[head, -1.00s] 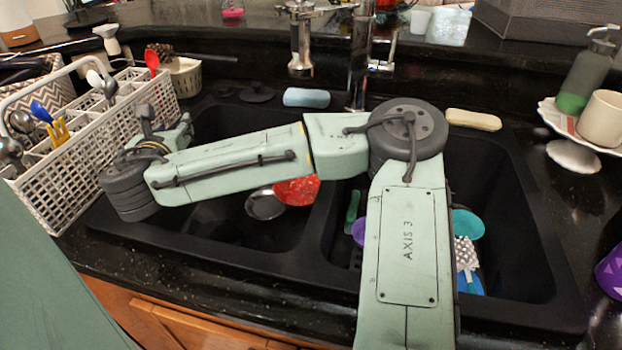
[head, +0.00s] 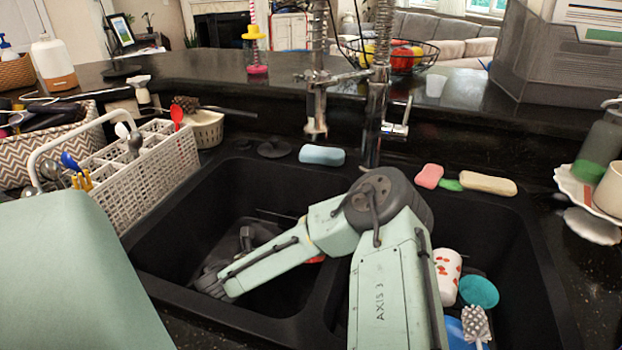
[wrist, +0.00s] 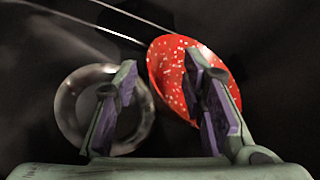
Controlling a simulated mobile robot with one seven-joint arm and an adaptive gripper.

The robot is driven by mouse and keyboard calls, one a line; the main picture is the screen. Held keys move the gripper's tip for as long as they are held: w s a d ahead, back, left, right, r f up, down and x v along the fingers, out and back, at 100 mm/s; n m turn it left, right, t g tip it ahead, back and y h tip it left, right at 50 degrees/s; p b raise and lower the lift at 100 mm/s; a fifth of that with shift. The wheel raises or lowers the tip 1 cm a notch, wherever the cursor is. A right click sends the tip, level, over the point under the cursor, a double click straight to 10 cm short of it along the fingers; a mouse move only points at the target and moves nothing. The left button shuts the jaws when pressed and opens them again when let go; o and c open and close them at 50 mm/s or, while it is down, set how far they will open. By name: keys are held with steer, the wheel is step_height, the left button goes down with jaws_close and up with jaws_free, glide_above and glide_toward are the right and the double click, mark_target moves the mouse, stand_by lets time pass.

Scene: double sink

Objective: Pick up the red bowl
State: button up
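The red bowl (wrist: 170,78), with light speckles, shows tilted in the wrist view, right of centre. In the head view only a red sliver of it (head: 316,259) shows below my arm, in the left basin. My gripper (wrist: 161,62) is open, its two purple-padded fingers apart. The bowl's left part lies in the gap between the fingers, and the right finger covers part of the bowl. I cannot tell whether any finger touches it. In the head view my arm hides the fingertips.
A shiny round metal dish (wrist: 75,105) lies left of the bowl, partly behind the left finger. The left basin's walls (head: 185,215) and the divider surround my arm. The right basin holds a spotted cup (head: 447,275), a teal bowl (head: 478,291) and a brush (head: 475,325).

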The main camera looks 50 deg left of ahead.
steer(key=p+x, duration=0.1)
steer(key=x, duration=0.4)
steer(key=shift+w+p, duration=0.25)
steer(key=shift+p, duration=0.1)
steer(key=shift+w+a+f, duration=0.2)
steer(key=shift+w+f, duration=0.05)
steer(key=shift+w, duration=0.15)
steer(key=shift+c, duration=0.5)
jaws_close()
